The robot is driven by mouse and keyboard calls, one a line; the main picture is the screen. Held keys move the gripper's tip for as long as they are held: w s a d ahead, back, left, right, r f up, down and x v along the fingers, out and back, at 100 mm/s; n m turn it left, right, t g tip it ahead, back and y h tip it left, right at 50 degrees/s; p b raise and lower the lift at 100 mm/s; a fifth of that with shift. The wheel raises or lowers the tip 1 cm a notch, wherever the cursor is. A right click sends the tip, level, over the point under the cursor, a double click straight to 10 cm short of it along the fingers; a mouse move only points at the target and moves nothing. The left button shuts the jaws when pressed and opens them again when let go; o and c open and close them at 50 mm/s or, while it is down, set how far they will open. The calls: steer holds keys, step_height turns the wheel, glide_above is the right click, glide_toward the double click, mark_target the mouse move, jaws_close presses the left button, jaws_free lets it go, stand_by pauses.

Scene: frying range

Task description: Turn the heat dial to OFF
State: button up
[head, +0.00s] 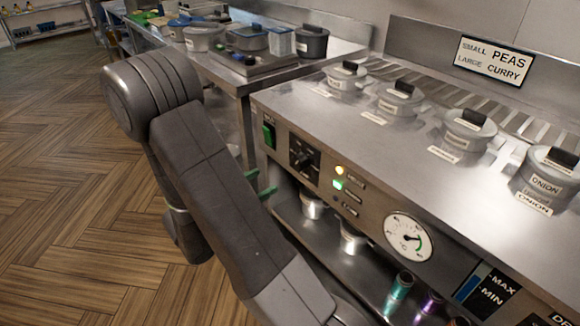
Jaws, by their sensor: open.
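The heat dial (304,160) is a black knob on a dark square plate on the steel front panel, left of the indicator lamps. Its marks are too small to read, so I cannot tell its setting. My gripper (260,183) shows only as two green fingertips, apart from each other, below and left of the dial. They do not appear to touch it. The rest of the gripper is hidden behind my grey arm link, which crosses the view. Nothing shows between the fingertips.
A green switch (268,135) sits left of the dial. An amber lamp (340,170) and a green lamp (338,184) glow to its right, above a round gauge (409,237). Lidded pots stand on the steel top (330,118). Open floor lies left.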

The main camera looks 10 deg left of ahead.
mark_target(295, 165)
steer(key=x, duration=1)
steer(key=shift+w+d, duration=0.3)
steer(key=c, duration=1)
